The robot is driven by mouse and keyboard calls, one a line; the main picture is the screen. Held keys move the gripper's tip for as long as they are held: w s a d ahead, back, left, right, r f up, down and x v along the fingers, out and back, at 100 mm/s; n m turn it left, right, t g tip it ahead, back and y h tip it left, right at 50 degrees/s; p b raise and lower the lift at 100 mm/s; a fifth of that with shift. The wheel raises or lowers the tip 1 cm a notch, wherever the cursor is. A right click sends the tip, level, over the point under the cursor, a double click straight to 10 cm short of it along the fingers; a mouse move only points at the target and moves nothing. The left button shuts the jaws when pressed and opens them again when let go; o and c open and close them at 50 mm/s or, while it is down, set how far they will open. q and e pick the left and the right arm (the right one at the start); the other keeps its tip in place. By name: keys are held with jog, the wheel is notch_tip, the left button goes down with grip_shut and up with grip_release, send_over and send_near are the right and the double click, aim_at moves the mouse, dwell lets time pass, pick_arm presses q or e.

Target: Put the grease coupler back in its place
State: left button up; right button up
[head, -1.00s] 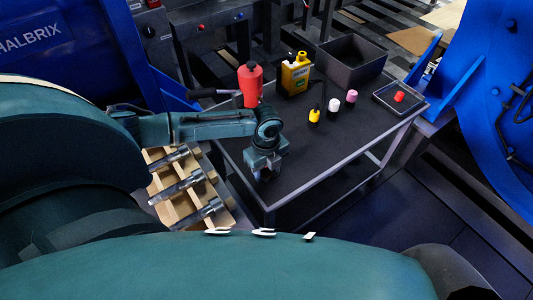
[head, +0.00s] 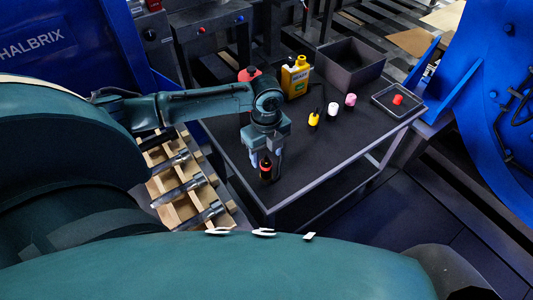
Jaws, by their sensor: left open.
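My left gripper (head: 266,157) is open above the dark work cart, pointing down. A small black piece with a red band (head: 266,170) stands upright at its fingertips, near the cart's front left edge. I cannot tell whether the fingers touch it. Small capped pieces in yellow (head: 314,119), white (head: 333,109) and pink (head: 350,100) stand in a row on the cart. A red piece (head: 398,99) lies in a shallow tray (head: 411,113) at the right. Which piece is the grease coupler I cannot tell from its look. My right gripper is not in view.
A yellow bottle (head: 296,77) and an open dark bin (head: 352,78) stand at the cart's back. A red object (head: 249,74) is partly hidden behind my left arm. A wooden rack (head: 181,187) with metal shafts is left of the cart (head: 330,150). The cart's front middle is clear.

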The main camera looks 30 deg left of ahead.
pick_arm(q)
jog(key=shift+r, duration=1.9)
